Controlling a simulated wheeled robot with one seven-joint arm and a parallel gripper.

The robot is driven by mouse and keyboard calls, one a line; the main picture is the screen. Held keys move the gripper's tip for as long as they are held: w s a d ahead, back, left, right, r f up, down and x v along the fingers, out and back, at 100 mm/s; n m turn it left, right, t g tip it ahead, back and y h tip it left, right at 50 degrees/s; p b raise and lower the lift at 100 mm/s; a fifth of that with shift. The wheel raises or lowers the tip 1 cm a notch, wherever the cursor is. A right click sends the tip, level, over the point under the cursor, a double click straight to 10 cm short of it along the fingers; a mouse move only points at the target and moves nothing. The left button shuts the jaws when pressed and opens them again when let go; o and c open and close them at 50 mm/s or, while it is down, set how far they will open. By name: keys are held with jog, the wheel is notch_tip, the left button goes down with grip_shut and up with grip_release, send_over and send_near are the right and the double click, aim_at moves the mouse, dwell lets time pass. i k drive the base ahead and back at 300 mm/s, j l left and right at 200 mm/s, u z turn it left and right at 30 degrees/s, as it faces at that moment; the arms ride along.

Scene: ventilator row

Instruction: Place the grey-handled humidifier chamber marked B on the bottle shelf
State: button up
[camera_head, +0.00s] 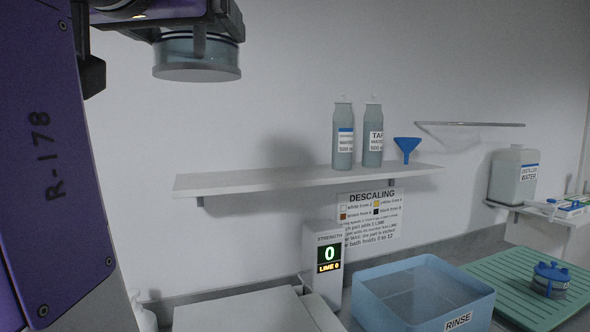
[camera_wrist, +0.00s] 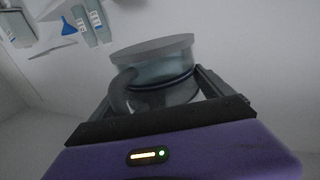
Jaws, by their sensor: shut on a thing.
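My gripper (camera_wrist: 163,98) is shut on a humidifier chamber (camera_wrist: 150,50), a clear bluish cup with a grey disc at one end and a curved grey handle. In the head view the chamber (camera_head: 197,62) hangs at upper left with its disc downward, above and left of the bottle shelf (camera_head: 245,183), apart from it. No letter B can be read on it. The white wall shelf carries two grey bottles (camera_head: 343,150) (camera_head: 373,148) and a blue funnel (camera_head: 407,148) on its right half. Its left half is bare.
A thin shelf (camera_head: 470,124) and a distilled water canister (camera_head: 515,177) are at right.

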aim_at(253, 177)
jog(key=i+l, duration=0.1)
jog(key=i, duration=0.5)
jog(key=i+l, duration=0.1)
jog(key=i, duration=0.45)
